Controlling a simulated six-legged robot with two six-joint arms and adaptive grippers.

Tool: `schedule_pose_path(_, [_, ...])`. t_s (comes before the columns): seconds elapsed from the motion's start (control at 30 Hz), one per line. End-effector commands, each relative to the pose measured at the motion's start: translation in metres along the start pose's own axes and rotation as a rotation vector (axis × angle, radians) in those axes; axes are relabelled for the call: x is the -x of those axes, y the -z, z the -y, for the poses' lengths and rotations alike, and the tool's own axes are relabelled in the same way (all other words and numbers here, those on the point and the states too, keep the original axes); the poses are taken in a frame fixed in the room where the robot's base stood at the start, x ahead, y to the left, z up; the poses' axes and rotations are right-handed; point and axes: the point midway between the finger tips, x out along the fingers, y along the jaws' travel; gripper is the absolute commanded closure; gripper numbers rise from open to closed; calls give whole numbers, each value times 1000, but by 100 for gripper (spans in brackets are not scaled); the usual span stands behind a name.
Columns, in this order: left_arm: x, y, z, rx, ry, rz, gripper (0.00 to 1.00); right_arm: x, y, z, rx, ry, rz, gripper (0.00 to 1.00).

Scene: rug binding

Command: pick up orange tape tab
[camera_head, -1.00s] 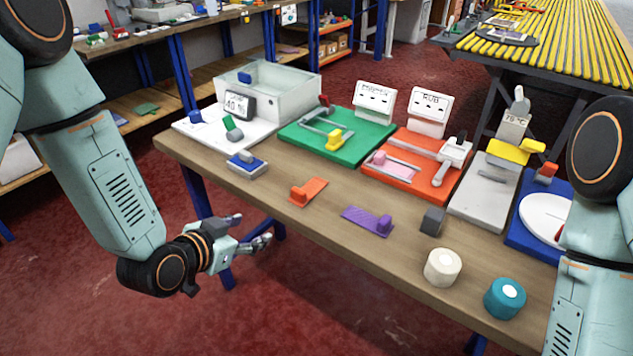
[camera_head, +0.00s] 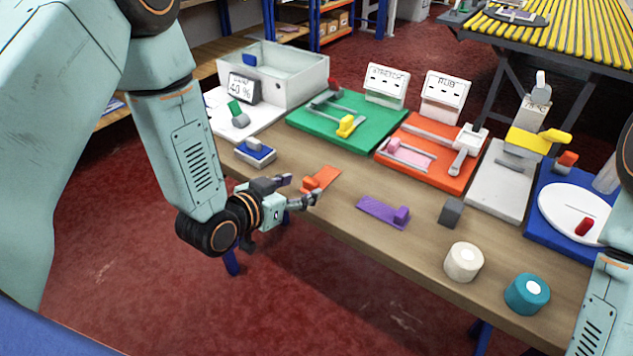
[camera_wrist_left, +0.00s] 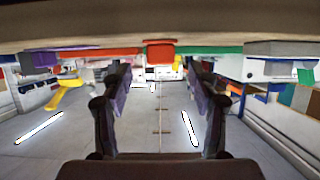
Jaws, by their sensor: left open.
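The orange tape tab (camera_head: 324,177), a flat strip with a raised block at one end, lies on the wooden table near its front edge. My left gripper (camera_head: 298,190) is open and empty just in front of the tab, its fingers pointing at the block end. In the left wrist view, which looks upside down, the tab's orange block (camera_wrist_left: 160,53) sits centred beyond the two spread fingers (camera_wrist_left: 157,78). The fingers appear apart from it. My right gripper is out of view; only part of that arm shows at the right edge.
A purple tab (camera_head: 382,211) lies to the right and a blue-and-grey block (camera_head: 255,152) to the left. Green (camera_head: 300,117) and orange-red (camera_head: 450,180) fixture boards stand behind. A grey cube (camera_head: 451,211), white roll (camera_head: 463,262) and teal roll (camera_head: 527,293) are farther right.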

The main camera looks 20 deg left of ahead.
Motion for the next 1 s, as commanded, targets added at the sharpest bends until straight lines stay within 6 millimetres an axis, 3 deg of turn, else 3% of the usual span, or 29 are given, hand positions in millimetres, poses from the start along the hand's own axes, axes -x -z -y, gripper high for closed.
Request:
schedule_pose_path(0.3, [-44, -2, -1, -2, -2, 1, 40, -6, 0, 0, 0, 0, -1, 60])
schedule_pose_path(0.6, [-50, -1, 1, 0, -2, 1, 40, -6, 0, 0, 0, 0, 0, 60])
schedule_pose_path(1.0, [-50, 0, 1, -1, -2, 0, 73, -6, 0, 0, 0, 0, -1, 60])
